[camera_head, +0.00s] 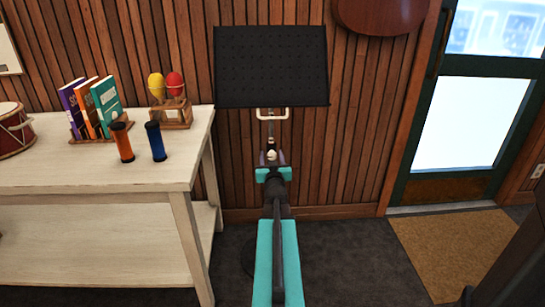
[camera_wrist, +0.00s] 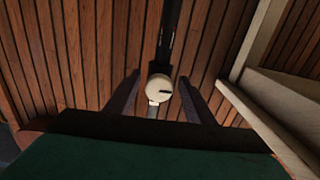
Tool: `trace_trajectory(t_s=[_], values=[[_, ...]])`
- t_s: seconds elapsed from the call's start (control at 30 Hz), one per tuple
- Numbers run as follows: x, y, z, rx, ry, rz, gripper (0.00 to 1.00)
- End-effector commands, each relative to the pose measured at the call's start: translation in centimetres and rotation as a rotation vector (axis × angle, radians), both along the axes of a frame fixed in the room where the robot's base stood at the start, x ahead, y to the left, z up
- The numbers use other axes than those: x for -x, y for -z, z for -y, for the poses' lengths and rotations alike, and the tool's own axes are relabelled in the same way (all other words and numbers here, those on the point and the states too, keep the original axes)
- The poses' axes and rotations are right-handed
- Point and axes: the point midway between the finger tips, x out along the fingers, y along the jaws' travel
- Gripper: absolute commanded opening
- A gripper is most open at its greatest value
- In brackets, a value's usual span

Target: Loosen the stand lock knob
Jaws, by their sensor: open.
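The music stand has a black perforated desk (camera_head: 270,66) and a thin pole, which shows dark in the wrist view (camera_wrist: 170,30). Its lock knob (camera_wrist: 160,88) is a round, cream-coloured cap with a short dark mark, on the pole. In the head view the knob (camera_head: 271,155) shows small and pale below the desk. My gripper (camera_head: 271,160) is open, with its dark fingers pointing at the pole. In the wrist view my gripper (camera_wrist: 159,78) has one finger on each side of the knob, with a gap on both sides. The stand's lower part is mostly hidden behind my arm.
A whitewashed table (camera_head: 100,165) stands to the left, bearing books (camera_head: 92,107), an orange shaker (camera_head: 122,141), a blue shaker (camera_head: 156,141) and a drum (camera_head: 14,130). A slatted wood wall (camera_head: 350,130) is close behind the stand. A door (camera_head: 460,110) and doormat (camera_head: 450,250) are right.

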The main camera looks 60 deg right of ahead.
Motion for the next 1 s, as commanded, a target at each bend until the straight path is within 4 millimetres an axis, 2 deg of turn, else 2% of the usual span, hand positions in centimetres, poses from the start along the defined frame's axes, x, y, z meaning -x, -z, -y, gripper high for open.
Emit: trace_trajectory(t_s=[0.13,0.37,1.0], values=[[0.01,-0.01,0.0,0.0,0.0,0.0,0.49],[0.0,-0.01,-0.02,0.0,0.0,0.0,0.1],[-0.08,-0.03,-0.06,0.086,-0.002,-0.119,0.09]])
